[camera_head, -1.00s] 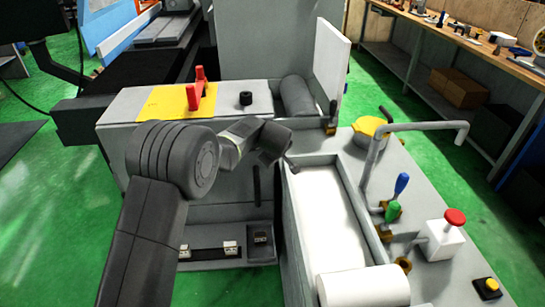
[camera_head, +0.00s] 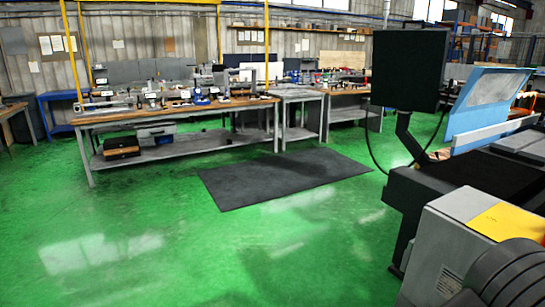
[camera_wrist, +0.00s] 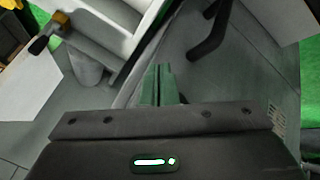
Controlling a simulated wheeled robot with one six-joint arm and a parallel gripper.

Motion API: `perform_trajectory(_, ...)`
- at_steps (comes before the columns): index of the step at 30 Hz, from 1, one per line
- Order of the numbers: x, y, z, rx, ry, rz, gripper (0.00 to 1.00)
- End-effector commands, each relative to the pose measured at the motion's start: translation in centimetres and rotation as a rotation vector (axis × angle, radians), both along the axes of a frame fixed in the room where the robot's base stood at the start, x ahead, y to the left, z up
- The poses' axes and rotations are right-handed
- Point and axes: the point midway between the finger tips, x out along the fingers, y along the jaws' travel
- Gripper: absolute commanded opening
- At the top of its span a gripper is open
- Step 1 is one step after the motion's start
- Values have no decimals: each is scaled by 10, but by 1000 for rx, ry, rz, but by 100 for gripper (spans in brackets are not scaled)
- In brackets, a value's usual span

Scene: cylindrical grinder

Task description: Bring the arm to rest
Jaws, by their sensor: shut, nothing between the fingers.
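My gripper (camera_wrist: 164,86) shows in the wrist view, with its two narrow greenish fingers together and nothing between them. It is over the grey grinder (camera_wrist: 240,80), apart from the surfaces in sight as far as I can tell. In the head view only a dark rounded part of my arm shows at the bottom right corner, and the gripper is out of that picture.
In the wrist view a black bent handle (camera_wrist: 210,35) and a black lever with an amber base (camera_wrist: 48,32) are close by. In the head view, a black monitor (camera_head: 408,70) hangs beside the grinder, a workbench (camera_head: 180,108) stands behind, and green floor with a dark mat (camera_head: 285,177) lies open.

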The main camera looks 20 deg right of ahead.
Motion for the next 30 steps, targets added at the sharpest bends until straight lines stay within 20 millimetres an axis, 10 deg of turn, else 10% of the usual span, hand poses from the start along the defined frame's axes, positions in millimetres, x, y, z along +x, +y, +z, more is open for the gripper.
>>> perform_trajectory(30, 12, -75, -90, -6, 3, 6, 0)
